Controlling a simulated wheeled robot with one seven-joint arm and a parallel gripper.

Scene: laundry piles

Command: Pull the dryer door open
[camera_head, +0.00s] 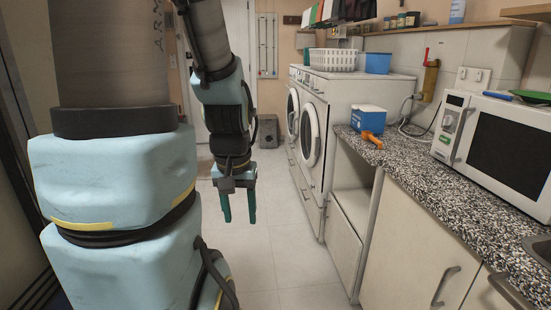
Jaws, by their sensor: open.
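Two white front-loading machines stand side by side along the right wall. The nearer machine has a round door (309,136) with a white ring and dark glass, and it looks closed. The farther machine's round door (292,113) is partly hidden behind the nearer one and also looks closed. I cannot tell which machine is the dryer. My gripper (239,206) hangs down over the floor to the left of the machines, with its two teal fingers apart and empty. It is apart from both doors.
A granite counter (430,185) with a microwave (495,147), a blue box (368,119) and an orange tool (372,139) runs along the right. A white basket (333,60) and a blue tub (378,63) sit on the machines. The tiled floor (270,245) ahead is clear.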

